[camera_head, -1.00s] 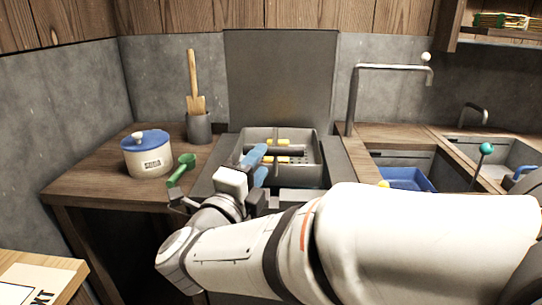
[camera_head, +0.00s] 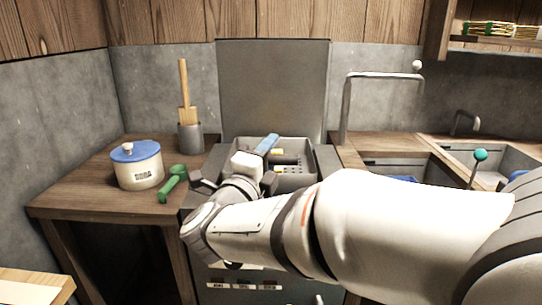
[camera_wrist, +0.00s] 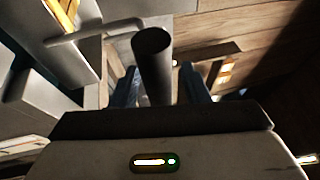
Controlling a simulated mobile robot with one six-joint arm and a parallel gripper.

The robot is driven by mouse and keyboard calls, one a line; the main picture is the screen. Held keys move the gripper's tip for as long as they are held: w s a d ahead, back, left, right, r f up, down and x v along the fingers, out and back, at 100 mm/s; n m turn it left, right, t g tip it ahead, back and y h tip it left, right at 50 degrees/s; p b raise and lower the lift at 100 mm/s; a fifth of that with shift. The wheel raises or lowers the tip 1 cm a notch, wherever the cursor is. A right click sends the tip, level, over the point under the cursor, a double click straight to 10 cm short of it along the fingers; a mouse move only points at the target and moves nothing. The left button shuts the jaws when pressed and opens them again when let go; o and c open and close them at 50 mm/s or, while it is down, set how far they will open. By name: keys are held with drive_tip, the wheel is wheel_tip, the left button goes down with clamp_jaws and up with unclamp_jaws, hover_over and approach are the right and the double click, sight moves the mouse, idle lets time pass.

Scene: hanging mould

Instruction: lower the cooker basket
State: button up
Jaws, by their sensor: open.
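The cooker basket (camera_head: 304,180) is a grey rectangular box in front of a tall dark panel, with yellow pieces inside. In the wrist view my gripper (camera_wrist: 158,82) is open, with a blue finger on either side. A dark round bar (camera_wrist: 153,58), apparently the basket handle, shows between the fingers. I cannot tell whether either finger touches it.
A tap (camera_head: 346,105) and sinks lie to the right. Labelled controls (camera_head: 240,286) show on the cooker front.

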clamp_jaws()
idle(0.3)
wheel_tip(320, 180, down, 13)
drive_tip(key=b, duration=1.2)
